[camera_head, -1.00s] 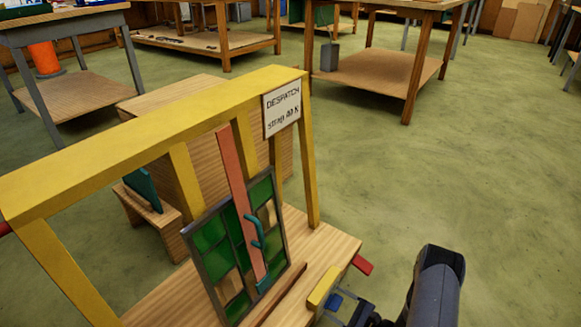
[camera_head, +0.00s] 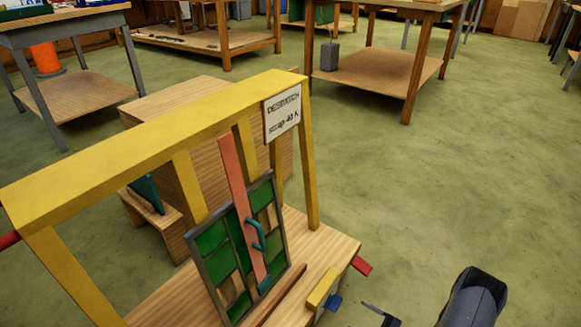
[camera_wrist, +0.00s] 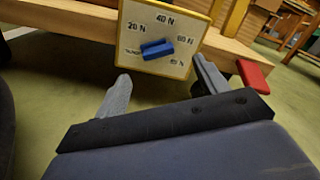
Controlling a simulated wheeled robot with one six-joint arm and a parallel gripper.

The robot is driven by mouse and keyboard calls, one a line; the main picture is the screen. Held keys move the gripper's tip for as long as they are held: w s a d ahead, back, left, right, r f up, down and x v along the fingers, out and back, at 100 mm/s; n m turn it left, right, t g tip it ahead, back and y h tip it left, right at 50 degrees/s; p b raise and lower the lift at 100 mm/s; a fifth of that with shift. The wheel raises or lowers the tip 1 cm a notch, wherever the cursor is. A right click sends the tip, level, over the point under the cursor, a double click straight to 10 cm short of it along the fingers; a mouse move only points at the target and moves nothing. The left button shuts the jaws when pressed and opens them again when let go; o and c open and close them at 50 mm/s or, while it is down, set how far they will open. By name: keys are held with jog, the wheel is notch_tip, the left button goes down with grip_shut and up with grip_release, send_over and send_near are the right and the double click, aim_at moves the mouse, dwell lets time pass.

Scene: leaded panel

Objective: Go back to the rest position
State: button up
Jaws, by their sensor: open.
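My gripper is open and empty in the wrist view (camera_wrist: 160,95), its two fingers apart in front of a dial plate (camera_wrist: 165,40) with a blue knob (camera_wrist: 157,48). The knob points toward the lower left, away from the 40 N mark. In the head view a part of my gripper (camera_head: 381,314) shows at the bottom edge, apart from the stand. The yellow-framed stand (camera_head: 150,125) holds a leaded panel (camera_head: 212,240) with green panes, leaning upright. A pink strap (camera_head: 240,205) with a teal handle (camera_head: 257,234) crosses the panel.
A sign (camera_head: 282,111) reads "DESPATCH strap 40 N". A red block (camera_head: 362,266) sticks out at the stand's right end, and it also shows in the wrist view (camera_wrist: 253,76). Worktables (camera_head: 375,70) stand behind. The green floor (camera_head: 460,180) to the right is clear.

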aim_at(339, 304)
jog(key=b+x, duration=0.3)
jog(key=x, duration=0.6)
jog(key=shift+s+a+f, duration=0.1)
jog(key=shift+a+f, duration=0.05)
jog(key=shift+a, duration=0.05)
jog(key=shift+d+m, duration=0.15)
jog(key=shift+m, duration=0.65)
jog(key=m, duration=0.7)
jog(key=shift+d+m+p, duration=0.25)
jog(key=shift+m+p, duration=0.05)
jog(key=p+v, duration=0.2)
jog(key=v, duration=0.8)
jog(key=shift+s, duration=0.15)
